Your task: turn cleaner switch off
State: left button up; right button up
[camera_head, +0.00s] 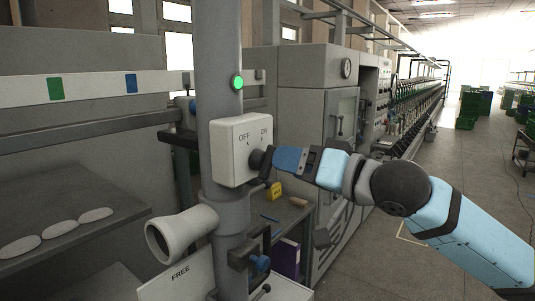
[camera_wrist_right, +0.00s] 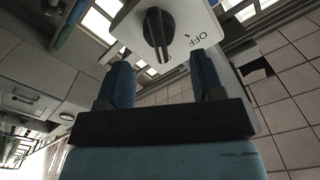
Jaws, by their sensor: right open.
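The cleaner switch is a black rotary knob (camera_wrist_right: 157,33) on a white box (camera_head: 232,148) fixed to a grey post. The box is marked OFF on the left and ON on the right. In the head view the right gripper's tip hides most of the knob. A green lamp (camera_head: 237,82) is lit on the post above the box. My right gripper (camera_head: 275,160) reaches in from the right, right at the box. In the right wrist view its two blue fingers (camera_wrist_right: 163,82) are apart, with the knob just beyond the gap between them. My left gripper is not in view.
A white pipe opening (camera_head: 178,236) juts from the post below the box. A bench (camera_head: 290,215) behind holds a yellow item (camera_head: 274,190). A grey shelf (camera_head: 70,200) with white oval pieces is at left. The aisle floor (camera_head: 455,165) at right is open.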

aim_at(268, 158)
jog(key=x, duration=0.5)
jog(key=shift+w+a+p, duration=0.2)
jog(key=shift+a+p, duration=0.1)
jog(key=c, duration=0.8)
